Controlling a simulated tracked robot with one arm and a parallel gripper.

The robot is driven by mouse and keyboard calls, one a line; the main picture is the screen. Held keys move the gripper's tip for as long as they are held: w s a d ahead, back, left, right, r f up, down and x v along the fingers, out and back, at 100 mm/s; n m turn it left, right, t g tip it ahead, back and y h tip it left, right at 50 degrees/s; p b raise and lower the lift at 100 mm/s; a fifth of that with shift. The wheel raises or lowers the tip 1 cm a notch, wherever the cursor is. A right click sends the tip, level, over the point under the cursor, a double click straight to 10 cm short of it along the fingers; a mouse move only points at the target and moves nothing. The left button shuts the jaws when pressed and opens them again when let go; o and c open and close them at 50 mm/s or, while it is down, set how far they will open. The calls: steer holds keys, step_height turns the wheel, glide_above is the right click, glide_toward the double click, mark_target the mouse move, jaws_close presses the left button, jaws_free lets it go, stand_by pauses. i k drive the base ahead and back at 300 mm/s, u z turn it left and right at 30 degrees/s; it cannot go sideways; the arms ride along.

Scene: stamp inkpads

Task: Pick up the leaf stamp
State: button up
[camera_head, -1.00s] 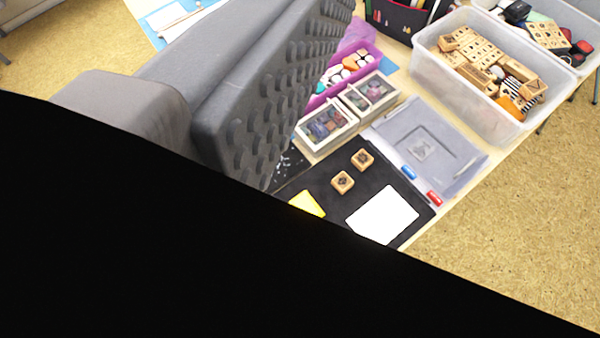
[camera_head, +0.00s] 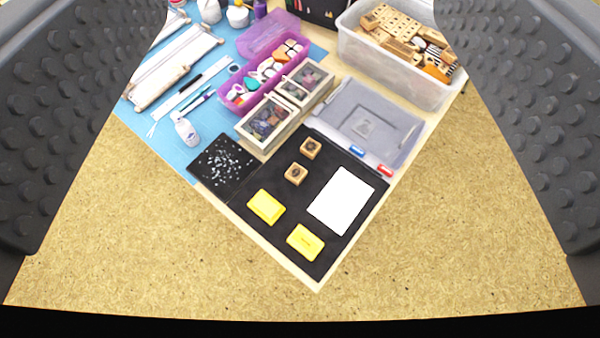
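Two small wooden block stamps sit apart on a black mat (camera_head: 326,148) on the table. The upper stamp (camera_head: 311,148) and the lower stamp (camera_head: 296,174) each carry a dark mark on top. The marks are too small for me to tell which one is the leaf. Two yellow inkpads lie on the same mat, one at the left (camera_head: 266,206) and one near the table corner (camera_head: 305,242). My gripper (camera_head: 300,130) is wide open and empty. Its two ridged grey fingers frame the left and right sides of the view, well above the table.
A white sheet (camera_head: 342,201) lies right of the stamps. Behind are a grey lidded tray (camera_head: 408,128), wooden boxes (camera_head: 243,130), a purple bin (camera_head: 232,101) and a clear crate of wooden stamps (camera_head: 390,82). A white bottle (camera_head: 186,131) stands on blue at left.

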mark_target(295, 174)
steer(key=z, duration=2.25)
steer(key=k, duration=0.75)
steer(key=u, duration=1.25)
steer(key=i, duration=1)
steer(key=z, duration=0.05)
